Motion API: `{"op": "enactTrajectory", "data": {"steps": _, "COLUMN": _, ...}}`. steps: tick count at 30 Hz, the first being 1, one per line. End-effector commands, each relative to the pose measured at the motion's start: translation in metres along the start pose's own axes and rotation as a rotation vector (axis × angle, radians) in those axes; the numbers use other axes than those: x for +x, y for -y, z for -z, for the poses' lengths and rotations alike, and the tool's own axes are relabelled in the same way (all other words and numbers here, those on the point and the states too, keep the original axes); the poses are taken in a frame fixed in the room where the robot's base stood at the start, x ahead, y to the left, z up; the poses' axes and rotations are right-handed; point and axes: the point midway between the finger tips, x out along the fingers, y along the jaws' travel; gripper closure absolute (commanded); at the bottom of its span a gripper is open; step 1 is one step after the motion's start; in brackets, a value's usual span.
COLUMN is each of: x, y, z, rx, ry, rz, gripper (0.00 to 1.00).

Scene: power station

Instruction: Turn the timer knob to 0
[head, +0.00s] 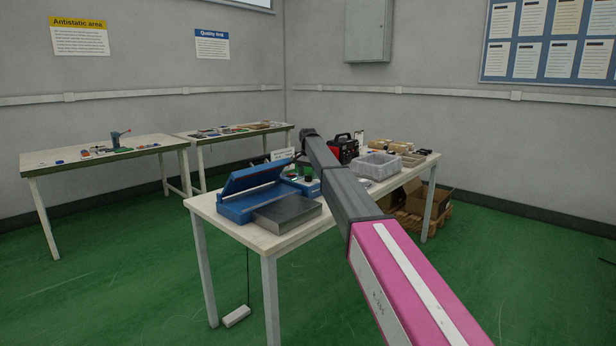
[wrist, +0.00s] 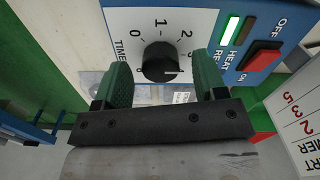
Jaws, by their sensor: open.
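In the wrist view, the black round timer knob (wrist: 160,62) sits on a white dial plate marked 0, 1, 2 and 3, with "TIMER" at its left. A pale mark shows at the knob's lower right, on the side away from 0. My gripper (wrist: 160,60) is open, with one green finger on the knob's left and the other on its right. Gaps show between fingers and knob; I cannot tell whether the tips reach its depth. In the head view, the blue machine (head: 240,206) with a raised lid stands on the near table; my arm hides part of it.
A red rocker switch (wrist: 263,58) marked OFF and ON and a lit green indicator (wrist: 230,28) lie right of the dial. A printed card (wrist: 296,120) stands close on the right. In the head view, a grey bin (head: 377,166) and a red-black device (head: 344,148) share the table.

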Motion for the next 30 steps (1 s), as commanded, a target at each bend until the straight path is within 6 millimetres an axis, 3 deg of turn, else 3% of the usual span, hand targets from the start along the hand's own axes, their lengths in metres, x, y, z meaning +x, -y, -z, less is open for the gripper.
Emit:
{"op": "enactTrajectory", "data": {"steps": 10, "x": 0.006, "y": 0.0002, "z": 0.0001, "rx": 0.0, "ry": -0.001, "rz": 0.001, "gripper": 0.38}}
{"op": "enactTrajectory", "data": {"steps": 14, "x": 0.006, "y": 0.0001, "z": 0.0001, "rx": 0.0, "ry": -0.001, "rz": 0.001, "gripper": 0.8}}
{"op": "enactTrajectory", "data": {"steps": 15, "x": 0.0059, "y": 0.0001, "z": 0.0001, "rx": 0.0, "ry": 0.0, "rz": 0.001, "gripper": 0.84}}
{"op": "enactTrajectory", "data": {"steps": 30, "x": 0.0058, "y": -0.0002, "z": 0.0, "rx": -0.112, "ry": 0.0, "rz": 0.001, "gripper": 0.84}}
